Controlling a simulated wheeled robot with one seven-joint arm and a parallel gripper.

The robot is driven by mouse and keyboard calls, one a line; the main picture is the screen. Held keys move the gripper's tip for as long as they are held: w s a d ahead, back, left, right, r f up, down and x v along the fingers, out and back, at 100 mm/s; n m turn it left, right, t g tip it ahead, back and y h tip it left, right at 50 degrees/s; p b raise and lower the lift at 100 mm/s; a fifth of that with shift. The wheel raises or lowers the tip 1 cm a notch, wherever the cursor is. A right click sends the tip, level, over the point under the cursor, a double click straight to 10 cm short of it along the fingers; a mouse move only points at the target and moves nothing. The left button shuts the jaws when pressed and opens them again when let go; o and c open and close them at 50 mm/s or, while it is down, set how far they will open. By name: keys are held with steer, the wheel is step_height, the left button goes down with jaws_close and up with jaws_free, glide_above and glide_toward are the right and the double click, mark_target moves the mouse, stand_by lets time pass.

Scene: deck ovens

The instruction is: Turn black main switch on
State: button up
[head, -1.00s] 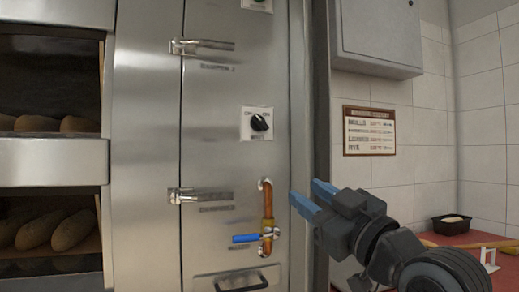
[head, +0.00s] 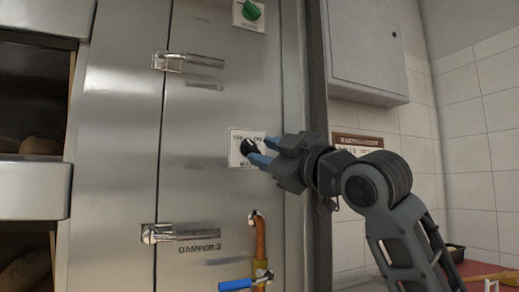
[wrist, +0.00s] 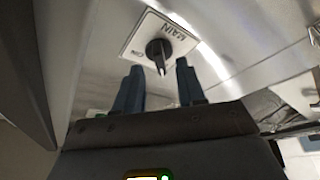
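The black main switch (head: 248,146) is a rotary knob on a white plate (head: 236,161) on the steel oven front. In the wrist view the black knob (wrist: 158,50) sits on the plate marked MAIN (wrist: 176,31), with ON lettering beside it. My gripper (head: 264,151) has its blue fingers just in front of the knob, from the right. In the wrist view my gripper (wrist: 159,80) is open, with one finger on each side of the knob's line. The knob lies just past the fingertips, and I cannot tell whether they touch it.
A green knob (head: 250,10) is above. Metal latch handles (head: 190,62) and (head: 182,234) a lower handle stick out at left. A copper pipe with a blue valve lever (head: 236,285) is below. A grey wall cabinet (head: 366,45) hangs at right.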

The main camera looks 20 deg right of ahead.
mark_target(251, 148)
steer(key=shift+x, duration=1.25)
steer(key=shift+c, duration=0.4)
jaws_close()
